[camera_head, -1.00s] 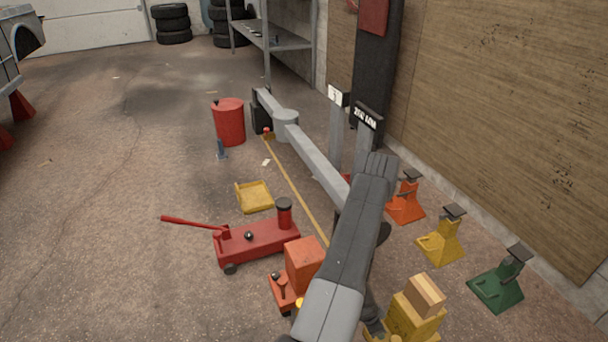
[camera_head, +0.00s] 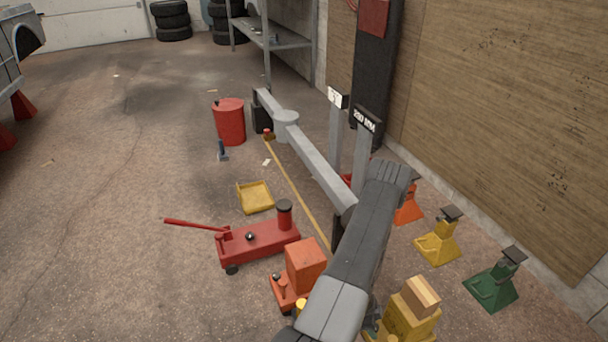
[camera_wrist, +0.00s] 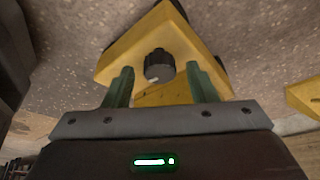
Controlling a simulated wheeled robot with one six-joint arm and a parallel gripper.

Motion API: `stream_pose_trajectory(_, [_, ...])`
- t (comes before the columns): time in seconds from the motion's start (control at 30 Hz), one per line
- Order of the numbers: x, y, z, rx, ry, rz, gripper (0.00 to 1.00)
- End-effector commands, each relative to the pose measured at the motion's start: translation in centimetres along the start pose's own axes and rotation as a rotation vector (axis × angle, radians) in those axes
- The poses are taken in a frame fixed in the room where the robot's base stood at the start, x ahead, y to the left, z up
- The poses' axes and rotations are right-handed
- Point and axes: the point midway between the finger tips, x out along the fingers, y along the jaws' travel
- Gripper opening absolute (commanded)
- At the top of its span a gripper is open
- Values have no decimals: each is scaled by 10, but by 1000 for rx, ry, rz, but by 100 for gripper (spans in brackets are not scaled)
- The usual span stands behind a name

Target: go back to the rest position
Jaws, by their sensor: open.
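My gripper (camera_wrist: 160,68) shows in the wrist view with its two green fingers apart and nothing held between them. A yellow piece (camera_wrist: 165,45) with a black round knob (camera_wrist: 159,65) lies beyond the fingertips. The knob appears between the fingers; I cannot tell how far off it is. In the head view my grey arm crosses the lower middle, and my gripper is hidden there.
A red floor jack (camera_head: 258,240) and an orange jack (camera_head: 303,262) stand left of my arm. A yellow block (camera_head: 408,318) with a wooden block (camera_head: 420,296), a yellow stand (camera_head: 438,245) and a green stand (camera_head: 494,288) are on the right. Open floor lies left.

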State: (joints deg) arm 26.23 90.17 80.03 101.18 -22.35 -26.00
Motion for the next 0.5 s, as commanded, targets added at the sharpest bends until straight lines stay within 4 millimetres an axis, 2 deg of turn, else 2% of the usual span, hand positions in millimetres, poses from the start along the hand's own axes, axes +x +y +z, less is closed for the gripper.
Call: stream_pose_trajectory(0.5, [0,-2,-1,342,-1,140,52])
